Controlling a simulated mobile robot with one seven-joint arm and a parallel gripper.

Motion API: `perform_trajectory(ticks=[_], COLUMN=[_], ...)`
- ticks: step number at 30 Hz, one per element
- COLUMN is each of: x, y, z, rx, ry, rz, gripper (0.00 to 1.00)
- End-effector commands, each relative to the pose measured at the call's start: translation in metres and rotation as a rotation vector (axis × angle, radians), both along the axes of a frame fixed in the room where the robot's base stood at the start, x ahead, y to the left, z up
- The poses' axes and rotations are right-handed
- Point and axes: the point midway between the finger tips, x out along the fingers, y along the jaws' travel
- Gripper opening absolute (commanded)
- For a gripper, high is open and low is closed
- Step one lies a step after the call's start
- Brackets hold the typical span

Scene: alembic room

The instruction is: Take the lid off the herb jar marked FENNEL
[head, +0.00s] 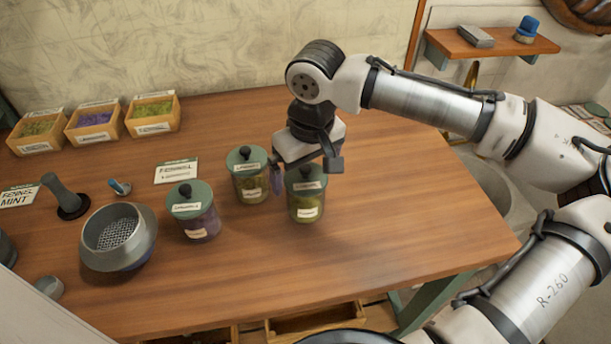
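Three glass herb jars with green lids, dark knobs and white labels stand on the wooden table. The left jar (200,224) holds purple stuff; the middle jar (253,188) and the right jar (306,208) hold yellow-green stuff. The labels are too small to read, so I cannot tell which is FENNEL. My gripper (305,170) is over the right jar, its two fingers apart on either side of that lid's (309,184) knob. I cannot tell whether a finger touches it. All three lids are on their jars.
A grey bowl with a mesh sieve (118,238), a dark pestle-like tool (66,196) and a FENNEL MINT card (18,196) are at the left. Several wooden herb boxes (152,115) stand at the back left. The right part of the table (410,215) is clear.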

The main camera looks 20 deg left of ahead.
Motion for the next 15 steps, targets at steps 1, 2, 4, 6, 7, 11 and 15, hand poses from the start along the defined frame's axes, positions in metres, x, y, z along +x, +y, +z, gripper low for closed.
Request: perform_trajectory(ticks=[1, 2, 4, 6, 7, 11, 15], x=[0.0001, 0.0001, 0.0001, 0.0001, 0.0001, 0.0001, 0.0001], y=[-0.0001, -0.0001, 0.0, 0.0, 0.0, 0.0, 0.0], z=[0.0001, 0.0002, 0.0003, 0.0003, 0.0004, 0.0005, 0.0005], rx=[0.0, 0.0, 0.0, 0.0, 0.0, 0.0, 0.0], ry=[0.0, 0.0, 0.0, 0.0, 0.0, 0.0, 0.0], rz=[0.0, 0.0, 0.0, 0.0, 0.0, 0.0, 0.0], gripper=[0.92, 0.88, 0.79, 0.7, 0.66, 0.52, 0.52])
